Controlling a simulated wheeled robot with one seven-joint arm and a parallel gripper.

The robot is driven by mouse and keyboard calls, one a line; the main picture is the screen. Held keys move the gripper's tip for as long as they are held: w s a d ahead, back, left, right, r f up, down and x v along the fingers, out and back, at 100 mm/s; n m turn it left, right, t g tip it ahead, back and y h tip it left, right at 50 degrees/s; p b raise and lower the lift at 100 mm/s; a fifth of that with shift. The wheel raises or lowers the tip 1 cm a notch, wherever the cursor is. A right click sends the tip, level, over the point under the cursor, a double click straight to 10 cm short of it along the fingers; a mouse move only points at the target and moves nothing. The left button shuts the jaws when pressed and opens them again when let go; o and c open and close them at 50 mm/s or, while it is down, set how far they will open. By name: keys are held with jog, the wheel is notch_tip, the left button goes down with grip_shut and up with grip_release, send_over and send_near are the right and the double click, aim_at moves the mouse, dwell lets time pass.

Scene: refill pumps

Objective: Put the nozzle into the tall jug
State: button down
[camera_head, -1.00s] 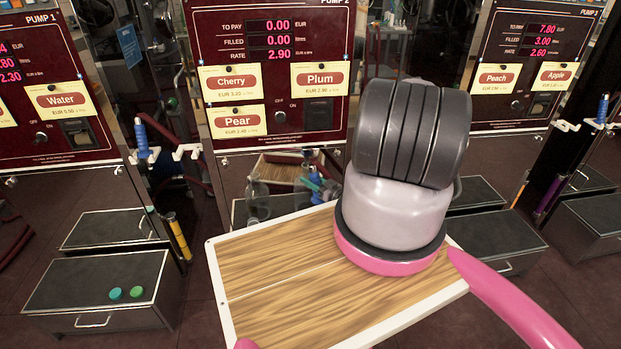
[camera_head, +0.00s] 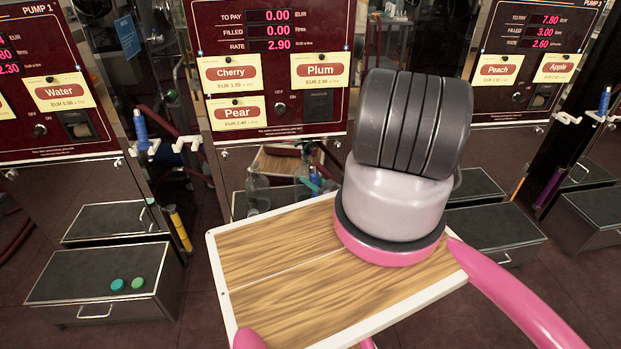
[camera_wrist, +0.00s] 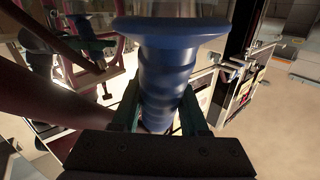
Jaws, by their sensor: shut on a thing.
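In the wrist view, a blue ribbed nozzle (camera_wrist: 165,85) with a wide flange stands between the dark green fingers of my gripper (camera_wrist: 160,118). The gripper is shut on it. Something clear shows at the flange's upper edge; I cannot tell what it is. In the head view my arm covers much of the centre. A small blue and teal shape (camera_head: 315,178) shows beyond the board, perhaps the nozzle and fingertips or their reflection. A clear vessel (camera_head: 258,192), possibly the tall jug, shows faintly left of it. Its base is hidden by the board.
Pump 2 (camera_head: 275,118) stands ahead, with pump 1 (camera_head: 60,140) left and pump 3 (camera_head: 535,100) right. Blue nozzles hang at the left (camera_head: 141,132) and right (camera_head: 604,102). A low drawer box (camera_head: 70,280) bears two green caps. Shiny pump fronts give reflections.

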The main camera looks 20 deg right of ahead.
jog(key=shift+f, duration=0.2)
jog(key=shift+c, duration=1.8)
grip_release()
jog(key=shift+s, duration=0.1)
